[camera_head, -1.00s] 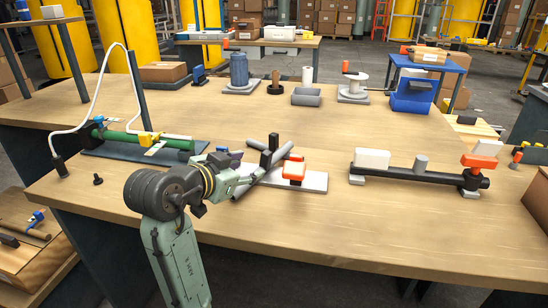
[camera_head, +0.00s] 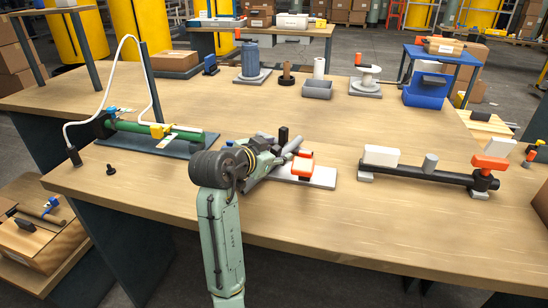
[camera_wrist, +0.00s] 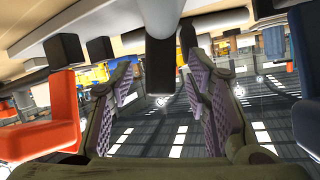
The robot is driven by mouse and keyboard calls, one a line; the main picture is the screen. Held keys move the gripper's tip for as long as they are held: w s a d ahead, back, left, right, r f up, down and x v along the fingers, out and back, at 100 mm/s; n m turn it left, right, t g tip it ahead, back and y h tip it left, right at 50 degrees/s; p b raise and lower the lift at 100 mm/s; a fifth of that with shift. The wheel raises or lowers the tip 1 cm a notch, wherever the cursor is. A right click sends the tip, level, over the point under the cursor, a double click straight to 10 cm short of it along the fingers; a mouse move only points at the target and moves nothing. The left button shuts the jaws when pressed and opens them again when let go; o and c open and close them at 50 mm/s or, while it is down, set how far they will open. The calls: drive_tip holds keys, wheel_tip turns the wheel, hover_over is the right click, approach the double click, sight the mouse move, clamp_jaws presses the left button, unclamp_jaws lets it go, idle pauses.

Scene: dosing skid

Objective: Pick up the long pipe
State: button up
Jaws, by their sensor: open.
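Two grey pipes lie crossed near the table's middle in the head view, partly hidden by my arm; I take the longer one (camera_head: 297,139) for the long pipe. A white plate (camera_head: 322,178), an orange block (camera_head: 302,166) and an upright black block (camera_head: 283,134) are with them. My gripper (camera_head: 277,160) is at the pipes, its fingers hardly visible there. In the wrist view my gripper (camera_wrist: 163,85) is open, with purple pads apart. A dark grey pipe end (camera_wrist: 160,60) shows between the fingers, with no clear contact. The orange block (camera_wrist: 62,95) is left of them.
A green pipe (camera_head: 140,127) on a dark base, with a white hose, is at left. The front right tabletop is clear.

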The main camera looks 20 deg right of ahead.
drive_tip(key=shift+w+d+f, duration=0.2)
drive_tip(key=shift+w+d, duration=0.05)
clamp_jaws()
idle(0.4)
